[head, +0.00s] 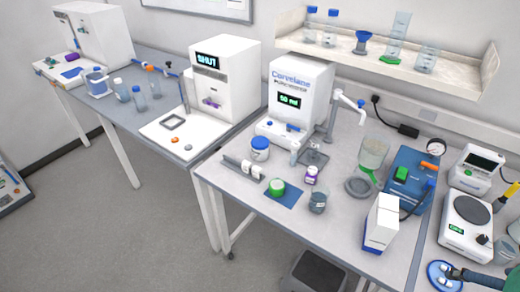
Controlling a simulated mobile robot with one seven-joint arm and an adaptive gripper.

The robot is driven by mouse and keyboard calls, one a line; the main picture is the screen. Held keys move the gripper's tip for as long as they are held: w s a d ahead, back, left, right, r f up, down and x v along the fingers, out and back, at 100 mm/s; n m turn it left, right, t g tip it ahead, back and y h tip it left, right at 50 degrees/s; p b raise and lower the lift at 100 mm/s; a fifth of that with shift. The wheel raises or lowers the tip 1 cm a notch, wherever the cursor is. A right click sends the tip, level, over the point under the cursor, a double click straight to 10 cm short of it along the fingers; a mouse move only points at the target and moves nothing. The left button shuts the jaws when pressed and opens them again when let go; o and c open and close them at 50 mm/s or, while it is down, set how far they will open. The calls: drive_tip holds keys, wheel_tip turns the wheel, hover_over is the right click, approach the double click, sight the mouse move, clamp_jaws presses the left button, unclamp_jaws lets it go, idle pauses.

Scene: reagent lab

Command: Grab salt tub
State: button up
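I cannot read the small labels, so I cannot tell for sure which container is the salt tub. A white tub with a blue lid (260,149) stands upright on the near bench, in front of the Corvelane machine. A low tub with a green top (277,188) sits on a blue mat (291,200) nearer the front edge. I cannot make out my gripper in this view, and none of these containers is being held.
The Corvelane machine (301,88) stands behind the tubs. A grey rail-like block (243,168), a beaker (318,201) and a white box (381,222) are nearby. A blue unit with a gauge (410,176) and a balance (467,222) crowd the right. Floor (130,235) is clear at left.

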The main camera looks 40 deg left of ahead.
drive_tip(key=w+a+r+n+p, duration=0.1)
drive_tip(key=w+a+r+p, duration=0.15)
drive_tip(key=w+a, duration=0.75)
drive_tip(key=w+a+r+p, duration=0.2)
drive_tip(key=w+a+r, duration=0.2)
drive_tip(key=w+a, duration=0.55)
drive_tip(key=n+g+y+p, duration=0.1)
drive_tip(key=n+y+p, duration=0.15)
drive_tip(key=p, duration=0.45)
hover_over(260, 142)
drive_tip(key=s+d, duration=0.2)
drive_tip(key=s, duration=0.3)
wheel_tip(260, 142, down, 18)
drive_tip(key=shift+w+a+n+h, duration=0.15)
drive_tip(key=shift+w+n+h, duration=0.1)
drive_tip(key=shift+h, duration=0.2)
drive_tip(key=shift+f, duration=0.1)
drive_tip(key=shift+b+x, duration=0.35)
drive_tip(key=shift+x, duration=3.9)
